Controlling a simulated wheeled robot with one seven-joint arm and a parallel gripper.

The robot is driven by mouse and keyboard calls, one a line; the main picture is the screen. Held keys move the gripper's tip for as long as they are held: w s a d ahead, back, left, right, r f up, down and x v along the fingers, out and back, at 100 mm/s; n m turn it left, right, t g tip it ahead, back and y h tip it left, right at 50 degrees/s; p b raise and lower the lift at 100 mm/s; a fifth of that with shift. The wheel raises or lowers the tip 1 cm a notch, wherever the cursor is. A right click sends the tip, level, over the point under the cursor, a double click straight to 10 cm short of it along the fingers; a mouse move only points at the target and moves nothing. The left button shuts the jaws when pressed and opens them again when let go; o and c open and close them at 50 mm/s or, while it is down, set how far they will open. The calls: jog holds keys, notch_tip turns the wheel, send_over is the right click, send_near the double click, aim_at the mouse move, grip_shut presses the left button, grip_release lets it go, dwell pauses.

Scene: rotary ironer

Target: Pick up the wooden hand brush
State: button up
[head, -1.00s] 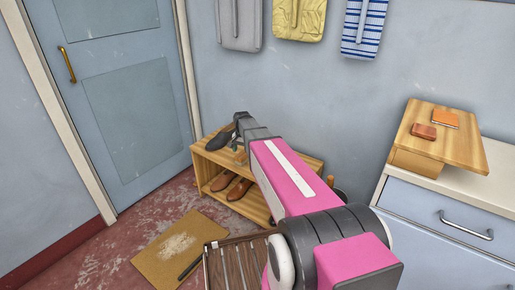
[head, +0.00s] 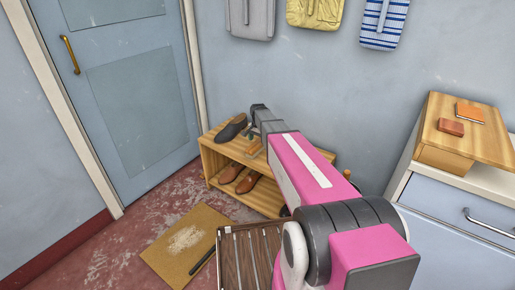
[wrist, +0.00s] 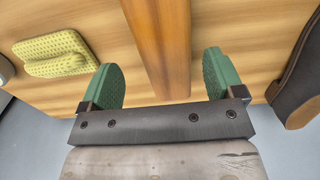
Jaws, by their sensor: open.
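The wooden hand brush shows in the wrist view as a reddish-brown wooden piece (wrist: 165,45) running from the top edge down between my fingers. Its bristles cannot be made out. In the head view a small orange-brown piece of it (head: 254,149) shows on the top of the shoe rack, beside my gripper (head: 252,130). My gripper (wrist: 163,82) is open, with a green finger pad on each side of the brush and a gap on both sides.
The wooden shoe rack (head: 210,160) has a dark shoe (head: 231,128) on top and brown shoes below. In the wrist view a yellow-green sponge (wrist: 55,52) lies left and a dark shoe (wrist: 302,75) right. A cabinet (head: 450,205) stands at the right.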

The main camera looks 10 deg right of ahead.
aim_at(257, 143)
jog(key=f, duration=0.4)
jog(key=shift+w+a+f, duration=0.2)
jog(key=shift+w+f, duration=0.05)
jog(key=shift+f, duration=0.15)
jog(key=c, duration=1.1)
jog(key=shift+r, duration=0.15)
jog(key=shift+r, duration=0.65)
notch_tip(257, 143, up, 3)
jog(key=shift+f, duration=0.15)
jog(key=shift+s+a+r, duration=1.15)
jog(key=shift+s+a, duration=0.1)
jog(key=shift+a, duration=0.25)
jog(key=shift+s+a+r, duration=1.1)
jog(key=shift+s+a, duration=0.15)
jog(key=shift+a, duration=0.2)
jog(key=shift+s+a+r, duration=1.15)
jog(key=shift+s+a, duration=0.1)
jog(key=shift+a, duration=0.25)
